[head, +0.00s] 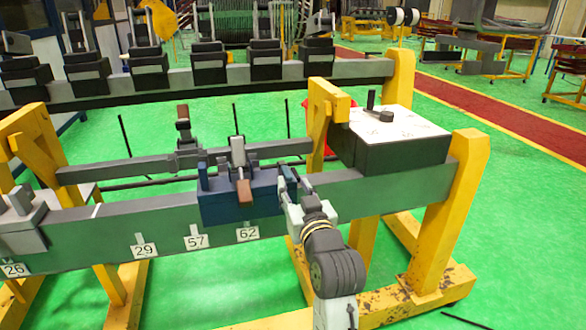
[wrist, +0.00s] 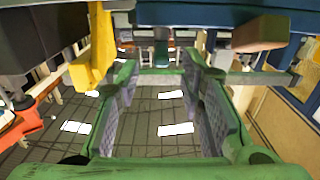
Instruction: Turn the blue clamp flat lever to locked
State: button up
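The blue clamp (head: 262,196) sits on the grey-green beam, above the label 62. A lever with a brown grip (head: 244,192) hangs at its front, below a grey upright piece (head: 237,152). My gripper (head: 289,184) is at the right end of the clamp, to the right of the brown grip. In the wrist view my gripper (wrist: 160,75) is open, with nothing between its green-edged fingers. There the blue clamp (wrist: 215,14) crosses the top, and the brown grip (wrist: 262,33) is at upper right, outside the fingers. I cannot tell whether my fingers touch the clamp.
A yellow post (head: 322,120) and a black box with a white top (head: 395,130) stand right of the clamp. A parallel grey rail with another dark clamp (head: 183,125) runs behind. Scale labels lie along the beam to the left. Green floor is open at the front.

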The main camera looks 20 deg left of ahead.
aim_at(283, 166)
jog(key=p+x, duration=0.2)
jog(key=x, duration=0.8)
jog(key=shift+s+a, duration=0.1)
jog(key=shift+c, duration=0.6)
grip_shut()
